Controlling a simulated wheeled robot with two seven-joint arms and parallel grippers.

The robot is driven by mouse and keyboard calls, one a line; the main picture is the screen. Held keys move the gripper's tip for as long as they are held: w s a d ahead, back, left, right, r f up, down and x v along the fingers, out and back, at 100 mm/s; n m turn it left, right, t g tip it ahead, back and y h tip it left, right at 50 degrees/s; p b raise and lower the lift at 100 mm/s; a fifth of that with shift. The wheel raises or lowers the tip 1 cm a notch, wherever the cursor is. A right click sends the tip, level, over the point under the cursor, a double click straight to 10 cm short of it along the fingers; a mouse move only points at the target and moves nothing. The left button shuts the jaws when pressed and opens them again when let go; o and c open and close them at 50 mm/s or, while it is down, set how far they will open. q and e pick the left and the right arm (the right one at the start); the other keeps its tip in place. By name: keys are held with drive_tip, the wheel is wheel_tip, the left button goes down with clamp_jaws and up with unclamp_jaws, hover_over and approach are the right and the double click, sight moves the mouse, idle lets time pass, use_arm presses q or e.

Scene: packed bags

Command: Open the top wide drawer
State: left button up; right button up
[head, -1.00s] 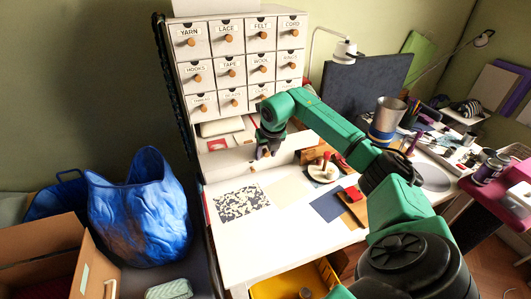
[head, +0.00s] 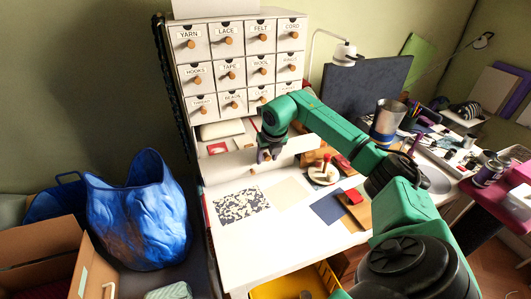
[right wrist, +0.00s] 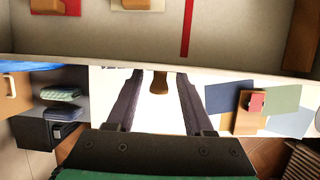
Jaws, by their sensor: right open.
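The top wide drawer (head: 225,166) of the white cabinet (head: 204,72) is pulled out, its inside showing from above. In the right wrist view its wall (right wrist: 230,62) runs across the upper part. My right gripper (head: 265,155) is at the drawer front, pointing down. In the right wrist view its fingers (right wrist: 160,80) are apart, with the wooden knob (right wrist: 160,84) between them. Neither finger visibly presses on the knob. My left gripper is in neither view.
Labelled small drawers fill the cabinet above. The white desk holds a speckled sheet (head: 241,205), a blue sheet (head: 327,208), and a red block (head: 353,196) on a wooden board. A blue bag (head: 140,215) and a cardboard box (head: 40,255) stand at left. A yellow bin (head: 295,286) is below.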

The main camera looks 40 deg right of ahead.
drive_tip(key=shift+s+r+p, duration=0.1)
drive_tip(key=shift+r+p, duration=0.3)
drive_tip(key=shift+r, duration=0.2)
drive_tip(key=p+v, duration=0.1)
drive_tip(key=v, duration=0.2)
drive_tip(key=shift+s+r+p, duration=0.1)
drive_tip(key=shift+r+p, duration=0.05)
drive_tip(key=shift+p, duration=0.25)
drive_tip(key=shift+a, duration=0.1)
drive_tip(key=shift+s+r, duration=0.1)
drive_tip(key=shift+r, duration=0.15)
drive_tip(key=b+v, duration=0.2)
drive_tip(key=v, duration=1.2)
drive_tip(key=shift+s, duration=0.1)
